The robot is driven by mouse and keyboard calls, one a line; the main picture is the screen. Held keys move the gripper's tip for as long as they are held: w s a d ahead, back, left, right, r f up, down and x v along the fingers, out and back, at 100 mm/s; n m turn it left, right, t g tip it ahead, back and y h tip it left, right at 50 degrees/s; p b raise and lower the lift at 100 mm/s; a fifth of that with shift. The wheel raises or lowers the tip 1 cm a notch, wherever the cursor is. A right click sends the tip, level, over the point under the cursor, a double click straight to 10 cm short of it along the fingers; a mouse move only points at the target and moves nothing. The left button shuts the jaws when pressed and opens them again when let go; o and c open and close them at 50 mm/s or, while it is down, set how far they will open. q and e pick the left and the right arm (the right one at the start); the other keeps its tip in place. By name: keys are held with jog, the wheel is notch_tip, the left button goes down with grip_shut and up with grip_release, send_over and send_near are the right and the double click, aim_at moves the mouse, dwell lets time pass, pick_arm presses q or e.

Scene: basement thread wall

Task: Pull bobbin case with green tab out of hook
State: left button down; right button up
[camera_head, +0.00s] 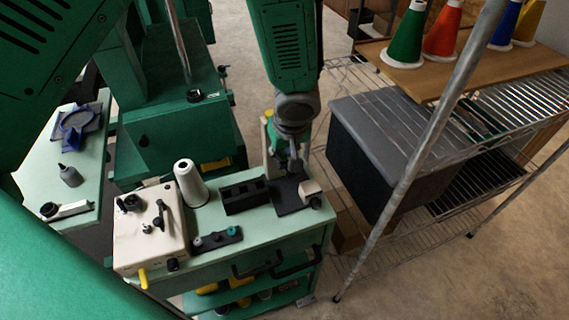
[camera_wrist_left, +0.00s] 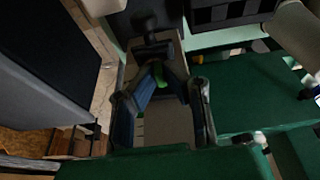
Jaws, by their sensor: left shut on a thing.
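My left gripper (camera_head: 291,168) points down over the right end of the pale green cart top, beside a small dark stand (camera_head: 290,205). In the left wrist view the fingertips (camera_wrist_left: 160,76) of this gripper come together around a small bright green tab (camera_wrist_left: 160,74). The gripper is shut on it. A black upright piece (camera_wrist_left: 150,42), which looks like the hook, stands just beyond the fingertips. The case body is dark and mostly hidden by the fingers, so I cannot tell whether it is seated in the hook. My right gripper is not in view.
A cream box with levers (camera_head: 150,236), a white thread cone (camera_head: 191,184), a black slotted block (camera_head: 245,195) and a dark bobbin holder (camera_head: 217,239) crowd the cart. A dark grey bin (camera_head: 392,150) and wire shelf with a metal post (camera_head: 432,155) stand close at right.

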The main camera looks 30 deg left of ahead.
aim_at(284, 154)
pick_arm(q)
jog(key=shift+w+r+p, duration=0.1)
jog(key=shift+r+p, duration=0.9)
jog(key=shift+r, duration=0.55)
jog(key=shift+r+p, duration=1.2)
jog(key=shift+r, duration=0.15)
jog(key=c, duration=1.6)
grip_release()
